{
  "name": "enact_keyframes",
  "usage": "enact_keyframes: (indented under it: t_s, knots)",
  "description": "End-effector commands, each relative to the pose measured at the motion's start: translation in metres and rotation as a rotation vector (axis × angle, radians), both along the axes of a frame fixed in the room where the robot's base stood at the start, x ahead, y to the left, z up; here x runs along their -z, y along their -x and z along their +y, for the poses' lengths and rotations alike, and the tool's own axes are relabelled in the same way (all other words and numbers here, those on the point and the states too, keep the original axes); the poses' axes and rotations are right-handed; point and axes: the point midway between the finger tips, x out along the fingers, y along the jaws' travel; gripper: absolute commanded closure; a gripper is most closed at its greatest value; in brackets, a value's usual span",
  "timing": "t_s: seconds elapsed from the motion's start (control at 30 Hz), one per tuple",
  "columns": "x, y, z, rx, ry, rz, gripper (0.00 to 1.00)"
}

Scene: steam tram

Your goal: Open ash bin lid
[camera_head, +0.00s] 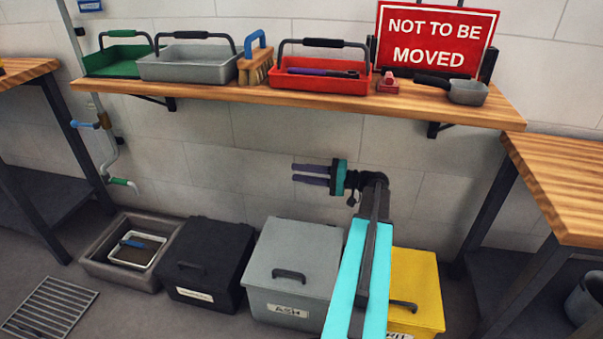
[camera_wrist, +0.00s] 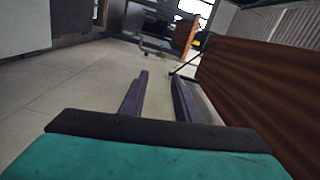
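The ash bin (camera_head: 262,307) is a grey box on the floor with a label reading ASH on its front. Its lid (camera_head: 295,243) is shut and has a dark handle (camera_head: 289,275) near the front edge. My gripper (camera_head: 294,172) is above the bin, below the shelf, with its two purple fingers pointing left. The fingers are apart and empty. In the wrist view my gripper (camera_wrist: 160,77) also shows a gap between its fingers, and no bin is recognisable there. My arm hides the bin's right edge.
A black bin (camera_head: 205,260) stands left of the ash bin, and a yellow bin (camera_head: 418,285), partly hidden by my arm, stands right. A wooden shelf (camera_head: 220,95) with trays hangs above. A sink (camera_head: 100,262) and floor grate (camera_head: 50,305) lie left.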

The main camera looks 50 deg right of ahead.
Motion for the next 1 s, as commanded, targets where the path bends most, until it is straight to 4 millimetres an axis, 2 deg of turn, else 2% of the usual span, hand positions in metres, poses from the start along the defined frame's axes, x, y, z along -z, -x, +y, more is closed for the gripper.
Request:
enact_keyframes:
  t_s: [0.03, 0.17, 1.0]
  knots:
    - [0.0, -0.0002, 0.0002, 0.0, 0.0, 0.0, 0.77]
    - [0.0, -0.0002, 0.0004, -0.001, 0.0, 0.0, 0.99]
    - [0.0001, -0.0009, 0.0012, -0.002, 0.0, 0.0, 1.0]
